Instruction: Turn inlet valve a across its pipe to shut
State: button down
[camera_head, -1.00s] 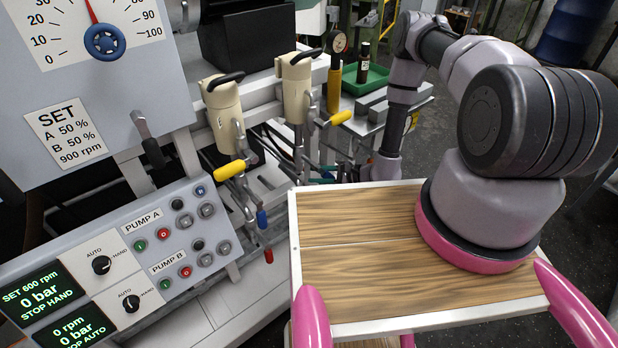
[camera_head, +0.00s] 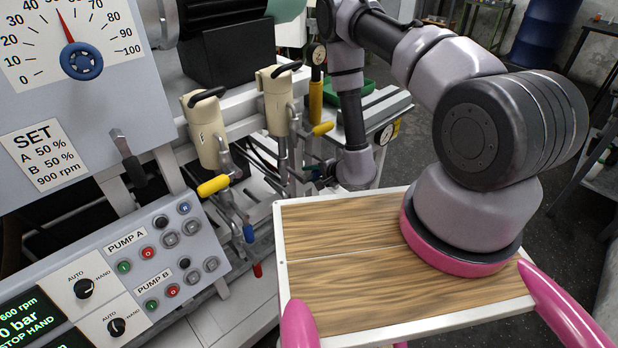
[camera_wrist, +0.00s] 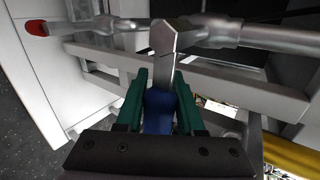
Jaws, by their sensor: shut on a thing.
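In the wrist view, my gripper (camera_wrist: 158,100) has its green fingers closed on a blue lever handle (camera_wrist: 158,115). The handle's metal lever (camera_wrist: 165,55) meets a grey pipe (camera_wrist: 245,36) and lies roughly across it in this view. No label shows which valve this is. In the head view, my gripper (camera_head: 312,174) is small and dark beside the farther pump, and the held handle cannot be made out. Another blue handle (camera_head: 249,233) hangs by the nearer pump, apart from my gripper.
Yellow handles stick out by the nearer pump (camera_head: 213,186) and the farther one (camera_head: 322,128). A red handle (camera_head: 257,269) hangs low; a red tip (camera_wrist: 37,28) shows in the wrist view. The control panel (camera_head: 130,275) stands at left. White frame bars are close around my gripper.

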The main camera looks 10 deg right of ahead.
jog(key=shift+d+r+n+t+h, duration=0.2)
jog(key=shift+r+n+t+h, duration=0.1)
jog(key=shift+h, duration=0.1)
jog(key=shift+w, duration=0.1)
jog(key=c, duration=0.5)
grip_release()
jog(key=shift+a, duration=0.1)
jog(key=v, duration=1.1)
jog(key=shift+f, duration=0.1)
